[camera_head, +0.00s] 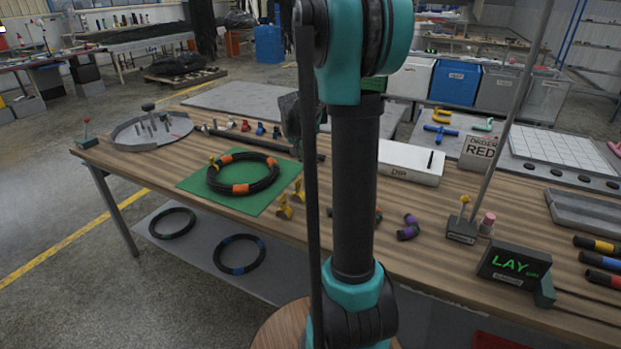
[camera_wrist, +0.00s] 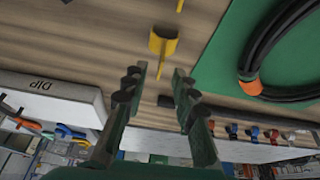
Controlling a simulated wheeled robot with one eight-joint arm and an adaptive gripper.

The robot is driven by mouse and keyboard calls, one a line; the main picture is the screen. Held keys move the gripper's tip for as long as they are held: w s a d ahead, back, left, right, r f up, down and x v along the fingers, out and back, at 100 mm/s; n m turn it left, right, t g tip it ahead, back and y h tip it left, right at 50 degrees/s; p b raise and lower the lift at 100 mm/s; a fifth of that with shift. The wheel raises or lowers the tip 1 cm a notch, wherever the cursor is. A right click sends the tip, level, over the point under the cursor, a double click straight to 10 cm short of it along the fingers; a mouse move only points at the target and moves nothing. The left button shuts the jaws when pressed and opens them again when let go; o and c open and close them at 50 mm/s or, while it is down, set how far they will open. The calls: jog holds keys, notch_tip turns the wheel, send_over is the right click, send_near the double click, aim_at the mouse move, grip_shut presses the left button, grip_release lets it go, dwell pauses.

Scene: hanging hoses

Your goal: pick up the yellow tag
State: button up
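Two yellow pieces stand on the wooden table to the right of the green mat's corner in the head view: a nearer one (camera_head: 284,207) and a farther one (camera_head: 299,191). A small yellow piece on a stick (camera_head: 464,200) stands in a dark block farther right; I cannot tell which is the yellow tag. In the wrist view a yellow piece with a flat plate and a dark-ended stub (camera_wrist: 163,45) lies just beyond my gripper (camera_wrist: 160,72), roughly in line with the gap. My gripper is open and empty, its fingers apart. In the head view my arm hides part of the table.
The green mat (camera_head: 200,184) holds a black hose coil (camera_head: 263,183) with orange bands. A white box marked DIP (camera_head: 408,163) stands right of my arm. A display reading LAY (camera_head: 513,267) and a thin upright pole (camera_head: 518,100) stand farther right.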

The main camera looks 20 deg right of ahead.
aim_at(311, 168)
jog(key=x, duration=0.4)
jog(key=shift+f, duration=0.1)
grip_shut()
